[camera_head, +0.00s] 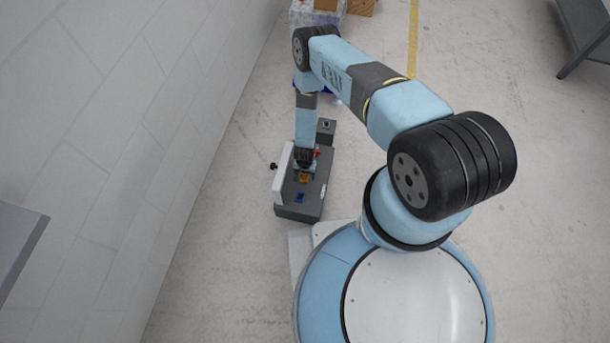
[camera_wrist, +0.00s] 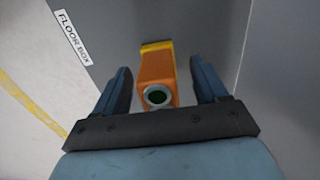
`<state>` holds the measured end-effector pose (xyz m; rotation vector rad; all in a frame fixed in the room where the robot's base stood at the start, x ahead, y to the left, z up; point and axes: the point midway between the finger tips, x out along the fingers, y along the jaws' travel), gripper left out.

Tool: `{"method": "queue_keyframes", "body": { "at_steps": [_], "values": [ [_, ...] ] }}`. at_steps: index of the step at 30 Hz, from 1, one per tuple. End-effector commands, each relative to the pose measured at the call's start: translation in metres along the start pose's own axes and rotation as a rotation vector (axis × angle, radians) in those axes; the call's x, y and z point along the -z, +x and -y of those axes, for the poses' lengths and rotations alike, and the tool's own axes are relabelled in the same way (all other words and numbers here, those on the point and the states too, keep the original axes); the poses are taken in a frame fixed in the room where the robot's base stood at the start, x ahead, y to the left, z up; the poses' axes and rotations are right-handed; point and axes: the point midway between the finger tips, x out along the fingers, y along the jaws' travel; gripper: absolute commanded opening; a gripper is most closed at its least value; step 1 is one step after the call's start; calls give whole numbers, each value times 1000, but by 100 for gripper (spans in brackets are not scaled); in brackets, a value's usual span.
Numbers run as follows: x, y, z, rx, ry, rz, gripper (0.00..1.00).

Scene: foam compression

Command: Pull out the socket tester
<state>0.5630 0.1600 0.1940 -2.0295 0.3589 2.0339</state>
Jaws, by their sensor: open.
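The orange socket tester (camera_wrist: 157,75) stands out from a grey box labelled "FLOOR BOX" (camera_wrist: 115,30). It has a yellow edge at its far end and a dark green round spot in a pale ring facing the camera. In the wrist view my gripper (camera_wrist: 161,80) is open, with one dark blue finger on each side of the tester and a gap on both sides. In the head view my gripper (camera_head: 304,157) is low over the grey box (camera_head: 297,212). The tester shows there as a small orange patch (camera_head: 304,178), partly hidden by my wrist.
A white panel (camera_head: 283,178) with a black knob stands along the left side.

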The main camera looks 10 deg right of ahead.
Motion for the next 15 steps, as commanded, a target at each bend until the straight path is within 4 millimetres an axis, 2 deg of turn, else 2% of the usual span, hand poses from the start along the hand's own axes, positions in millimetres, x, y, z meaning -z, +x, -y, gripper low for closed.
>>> {"method": "queue_keyframes", "body": {
  "at_steps": [12, 15],
  "values": [
    [0, 0, 0, 0, 0, 0, 72],
    [0, 0, 0, 0, 0, 0, 63]
  ]
}}
